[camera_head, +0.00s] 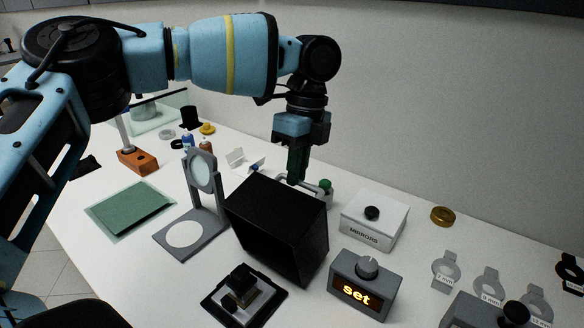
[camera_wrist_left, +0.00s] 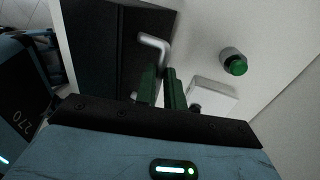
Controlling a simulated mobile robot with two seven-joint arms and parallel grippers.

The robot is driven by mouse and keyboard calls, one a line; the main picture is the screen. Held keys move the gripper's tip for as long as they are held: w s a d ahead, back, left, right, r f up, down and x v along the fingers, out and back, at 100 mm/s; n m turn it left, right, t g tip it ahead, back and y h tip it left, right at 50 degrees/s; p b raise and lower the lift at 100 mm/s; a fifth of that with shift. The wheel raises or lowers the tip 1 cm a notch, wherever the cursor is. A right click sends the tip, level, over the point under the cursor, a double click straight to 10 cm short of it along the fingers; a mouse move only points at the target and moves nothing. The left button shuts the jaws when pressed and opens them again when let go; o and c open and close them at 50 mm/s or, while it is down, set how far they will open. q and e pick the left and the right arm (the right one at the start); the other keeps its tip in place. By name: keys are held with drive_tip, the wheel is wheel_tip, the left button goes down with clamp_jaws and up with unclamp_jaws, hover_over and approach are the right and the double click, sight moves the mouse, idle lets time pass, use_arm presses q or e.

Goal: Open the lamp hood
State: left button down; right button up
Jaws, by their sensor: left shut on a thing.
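The lamp hood (camera_head: 268,220) is a black box in the middle of the white bench, and it looks tilted. In the left wrist view its dark wall (camera_wrist_left: 95,50) fills the upper left, with a bent grey handle (camera_wrist_left: 153,46) at its edge. My left gripper (camera_head: 298,178) points down behind the hood. Its green fingers (camera_wrist_left: 161,75) are shut on the handle. In the head view the hood's top edge partly hides the grip. What lies under the hood is hidden. My right gripper is not in view.
A white box marked MIRRORS (camera_head: 372,222) and a grey box with a lit "set" display (camera_head: 358,295) stand right of the hood. A green-capped thing (camera_head: 326,186) is close behind it. A framed lens stand (camera_head: 202,175) is left, a black mount (camera_head: 243,293) in front.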

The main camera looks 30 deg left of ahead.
use_arm(q)
drive_tip(key=shift+w+a, duration=0.1)
drive_tip(key=shift+w, duration=0.05)
drive_tip(key=shift+r, duration=0.1)
drive_tip(key=c, duration=1.5)
unclamp_jaws()
drive_tip(key=r, duration=0.3)
drive_tip(key=shift+s+d+r, duration=0.2)
drive_tip(key=shift+s+r, duration=0.05)
drive_tip(key=shift+s, duration=0.1)
drive_tip(key=r+b, duration=0.1)
hover_over(286, 222)
drive_tip(key=s+d, duration=0.2)
drive_tip(key=s, duration=0.2)
drive_tip(key=shift+w+r, duration=0.15)
drive_tip(key=shift+w, duration=0.1)
